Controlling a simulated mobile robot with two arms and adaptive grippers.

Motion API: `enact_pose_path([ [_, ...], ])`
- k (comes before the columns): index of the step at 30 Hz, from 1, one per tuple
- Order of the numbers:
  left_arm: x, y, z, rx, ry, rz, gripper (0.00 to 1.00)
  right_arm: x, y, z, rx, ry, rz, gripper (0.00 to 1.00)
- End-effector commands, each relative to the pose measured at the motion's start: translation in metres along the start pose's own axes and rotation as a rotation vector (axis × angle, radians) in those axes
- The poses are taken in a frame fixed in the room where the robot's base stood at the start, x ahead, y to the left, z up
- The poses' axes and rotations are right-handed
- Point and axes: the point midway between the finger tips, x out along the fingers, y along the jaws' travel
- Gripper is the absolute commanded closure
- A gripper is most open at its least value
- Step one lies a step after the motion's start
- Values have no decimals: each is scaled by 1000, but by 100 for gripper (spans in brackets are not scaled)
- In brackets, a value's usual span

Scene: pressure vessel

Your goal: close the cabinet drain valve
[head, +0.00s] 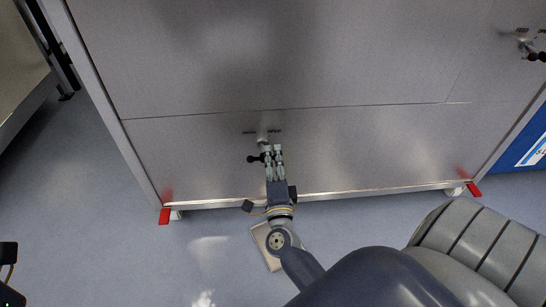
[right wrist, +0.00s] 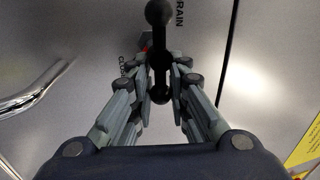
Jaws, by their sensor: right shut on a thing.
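The cabinet drain valve sits low on the brushed-metal cabinet front. Its metal stem (head: 263,138) sticks out between small dark labels in the head view. Its black handle (right wrist: 157,48) with ball ends shows in the right wrist view, and one black knob (head: 252,159) shows left of my fingers in the head view. My right gripper (head: 272,150) is shut on the handle, with fingers on both sides of it (right wrist: 160,75). The fingers hide part of the valve. Lettering ending in "RAIN" and partly hidden lettering starting "CLO" are on the panel. My left gripper's fingers are not seen.
The cabinet front (head: 370,150) fills most of the head view. Another valve with a black handle (head: 532,50) is at the upper right. Red tabs (head: 165,215) (head: 473,190) mark the feet. A blue panel (head: 525,150) is at right. The floor at lower left is mostly clear.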

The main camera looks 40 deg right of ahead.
Motion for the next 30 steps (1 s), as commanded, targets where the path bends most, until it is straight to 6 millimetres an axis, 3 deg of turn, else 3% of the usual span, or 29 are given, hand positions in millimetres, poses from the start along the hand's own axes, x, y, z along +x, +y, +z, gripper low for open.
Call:
enact_pose_path([
  [20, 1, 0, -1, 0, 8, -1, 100, -1, 0, 4, 72, 6, 0, 100],
  [21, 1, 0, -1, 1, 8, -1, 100, -1, 0, 4, 71, 6, 1, 78],
  [22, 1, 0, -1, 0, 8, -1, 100, -1, 1, 4, 71, 5, 1, 71],
  [30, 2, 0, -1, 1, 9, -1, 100, 0, 1, 2, 66, 10, 0, 70],
])
